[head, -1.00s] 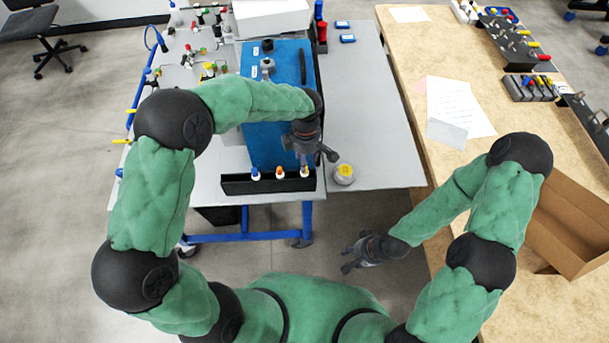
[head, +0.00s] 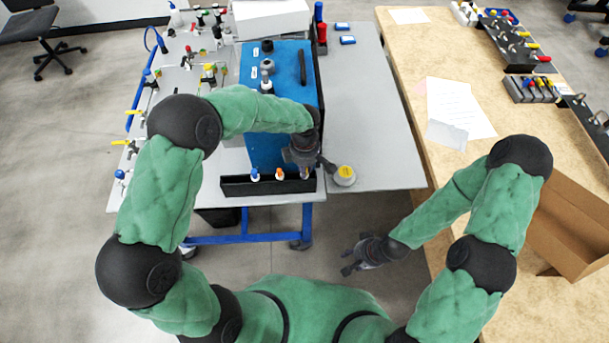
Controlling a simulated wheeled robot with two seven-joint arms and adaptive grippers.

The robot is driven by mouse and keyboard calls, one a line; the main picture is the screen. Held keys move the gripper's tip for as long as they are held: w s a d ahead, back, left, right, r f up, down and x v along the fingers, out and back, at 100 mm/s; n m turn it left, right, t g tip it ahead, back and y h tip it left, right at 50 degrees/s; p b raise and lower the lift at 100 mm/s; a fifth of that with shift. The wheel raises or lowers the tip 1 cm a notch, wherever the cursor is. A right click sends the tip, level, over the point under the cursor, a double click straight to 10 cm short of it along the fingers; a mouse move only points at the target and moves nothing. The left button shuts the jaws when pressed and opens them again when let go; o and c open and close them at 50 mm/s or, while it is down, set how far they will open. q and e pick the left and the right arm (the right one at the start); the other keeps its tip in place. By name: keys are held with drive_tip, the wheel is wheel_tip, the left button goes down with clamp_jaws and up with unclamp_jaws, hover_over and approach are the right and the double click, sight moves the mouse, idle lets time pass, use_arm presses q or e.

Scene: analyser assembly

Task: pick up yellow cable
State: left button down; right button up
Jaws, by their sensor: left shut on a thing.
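My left gripper (head: 308,167) points down over the right end of a black tray (head: 236,187) at the front of the grey table. It is shut on a small item (head: 305,174) there, mostly hidden by the fingers; its colour is not clear. Two similar white items, one with a blue top (head: 255,174) and one with an orange top (head: 280,173), stand left of it in the tray. A grey round piece with a yellow top (head: 345,173) lies just right of the gripper. I cannot make out a yellow cable. My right gripper (head: 347,262) is open and empty in front of the table.
A blue panel (head: 270,145) with fittings stands behind the tray. Valves with yellow handles (head: 122,143) line the left edge. A wooden bench (head: 400,45) and a cardboard box (head: 570,225) are further right.

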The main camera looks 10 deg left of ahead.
use_arm(q)
wheel_tip(320, 180, up, 25)
drive_tip(key=p, duration=0.7)
idle(0.6)
